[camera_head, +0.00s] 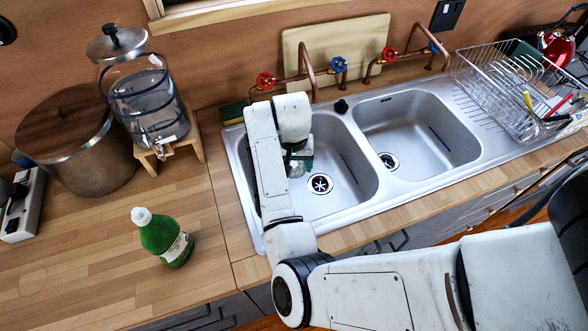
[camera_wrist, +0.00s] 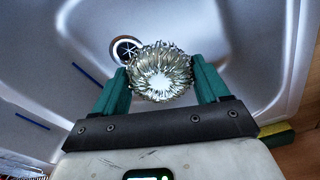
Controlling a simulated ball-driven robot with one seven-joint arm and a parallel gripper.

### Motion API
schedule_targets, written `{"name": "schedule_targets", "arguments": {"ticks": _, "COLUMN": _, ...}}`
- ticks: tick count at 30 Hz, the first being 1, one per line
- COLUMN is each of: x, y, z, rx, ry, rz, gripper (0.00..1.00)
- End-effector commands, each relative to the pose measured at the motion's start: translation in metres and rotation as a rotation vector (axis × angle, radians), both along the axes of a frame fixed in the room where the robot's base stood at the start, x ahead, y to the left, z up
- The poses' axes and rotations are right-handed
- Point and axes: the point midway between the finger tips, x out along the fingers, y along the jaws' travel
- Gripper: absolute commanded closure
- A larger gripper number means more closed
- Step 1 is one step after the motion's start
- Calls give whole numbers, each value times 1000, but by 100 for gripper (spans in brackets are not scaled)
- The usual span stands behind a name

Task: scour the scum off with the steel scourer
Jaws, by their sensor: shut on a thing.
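My gripper (camera_wrist: 160,78) is shut on the steel scourer (camera_wrist: 160,74), a silvery coiled ball held between its two green fingers. In the head view my gripper (camera_head: 300,160) hangs down inside the left basin (camera_head: 347,185), left of the drain, and largely hides the scourer. I cannot tell whether the scourer touches the basin. A dark blue streak (camera_head: 347,163) marks the right wall of the left basin, and another streak (camera_head: 439,138) marks the right basin (camera_head: 415,110). Both streaks (camera_wrist: 86,73) (camera_wrist: 32,121) also show in the wrist view. I cannot tell whether they are scum.
Red- and blue-handled taps (camera_head: 338,65) stand behind the sink. A green-yellow sponge (camera_head: 232,113) lies at its back left corner. A green bottle (camera_head: 163,238), glass dispenser (camera_head: 145,100) and large pot (camera_head: 80,150) stand left. A wire dish rack (camera_head: 515,90) stands right.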

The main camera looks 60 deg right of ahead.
Motion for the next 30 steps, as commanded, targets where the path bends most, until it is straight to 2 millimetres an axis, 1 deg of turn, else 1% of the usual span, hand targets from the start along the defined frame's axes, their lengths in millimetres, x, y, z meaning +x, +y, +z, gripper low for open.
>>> {"name": "schedule_targets", "arguments": {"ticks": 1, "x": 0, "y": -1, "z": 6, "rx": 0, "ry": -2, "rz": -2, "gripper": 50}}
{"name": "schedule_targets", "arguments": {"ticks": 9, "x": 0, "y": 0, "z": 35, "rx": -1, "ry": -2, "rz": -1, "gripper": 50}}
{"name": "schedule_targets", "arguments": {"ticks": 13, "x": 0, "y": 0, "z": 46, "rx": 0, "ry": -1, "rz": -1, "gripper": 50}}
{"name": "schedule_targets", "arguments": {"ticks": 17, "x": 0, "y": 0, "z": 50, "rx": 0, "ry": 0, "rz": -1, "gripper": 50}}
{"name": "schedule_targets", "arguments": {"ticks": 30, "x": 0, "y": 0, "z": 50, "rx": 0, "ry": 0, "rz": 0, "gripper": 50}}
